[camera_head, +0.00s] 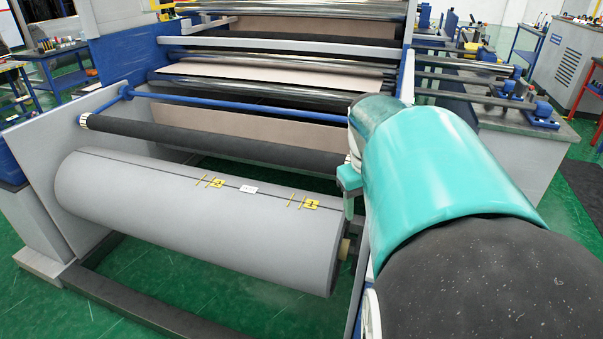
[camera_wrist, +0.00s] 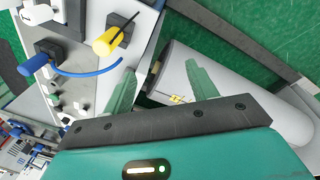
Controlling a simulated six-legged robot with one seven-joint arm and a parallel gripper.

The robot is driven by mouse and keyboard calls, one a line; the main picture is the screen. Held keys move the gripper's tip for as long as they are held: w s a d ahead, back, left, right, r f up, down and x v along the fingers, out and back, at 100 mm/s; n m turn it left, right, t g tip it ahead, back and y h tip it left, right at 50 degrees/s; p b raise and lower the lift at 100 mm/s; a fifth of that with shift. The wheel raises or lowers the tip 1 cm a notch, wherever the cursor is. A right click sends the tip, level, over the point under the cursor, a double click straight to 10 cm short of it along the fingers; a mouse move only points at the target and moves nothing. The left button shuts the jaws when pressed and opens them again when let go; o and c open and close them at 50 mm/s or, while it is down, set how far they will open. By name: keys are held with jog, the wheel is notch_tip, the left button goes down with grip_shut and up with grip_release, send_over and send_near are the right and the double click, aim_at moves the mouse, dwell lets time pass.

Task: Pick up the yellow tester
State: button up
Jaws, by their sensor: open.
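The yellow tester (camera_wrist: 107,42), a yellow cylinder with a thin black stem, stands out from a light grey panel (camera_wrist: 82,85) in the upper left of the wrist view. I cannot make it out in the head view, where my arm covers part of the scene. My gripper (camera_wrist: 160,84) has its two green fingers apart, with nothing held between them. The tester lies beyond and to the left of the fingertips, not touching them. In the head view my gripper (camera_head: 351,185) is partly hidden by my arm, near the roll's right end.
A blue plug-like part (camera_wrist: 38,62) and a curved blue cable (camera_wrist: 95,70) are beside the tester. Green floor is open in front.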

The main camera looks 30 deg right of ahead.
jog(key=shift+m+g+y, duration=0.3)
jog(key=shift+m+y, duration=0.1)
jog(key=shift+y, duration=0.3)
jog(key=s+d, duration=0.1)
jog(key=d, duration=0.2)
jog(key=s+d+f, duration=0.1)
jog(key=d, duration=0.3)
jog(key=s+d, duration=0.1)
jog(key=d, duration=0.3)
jog(key=shift+s+f, duration=0.2)
jog(key=shift+f, duration=0.1)
jog(key=shift+s+d+f, duration=0.15)
jog(key=shift+d+f, duration=0.05)
jog(key=shift+d, duration=0.15)
notch_tip(320, 180, down, 14)
jog(key=shift+s+r, duration=0.15)
jog(key=shift+r, duration=0.1)
grip_shut()
jog(key=shift+r, duration=0.1)
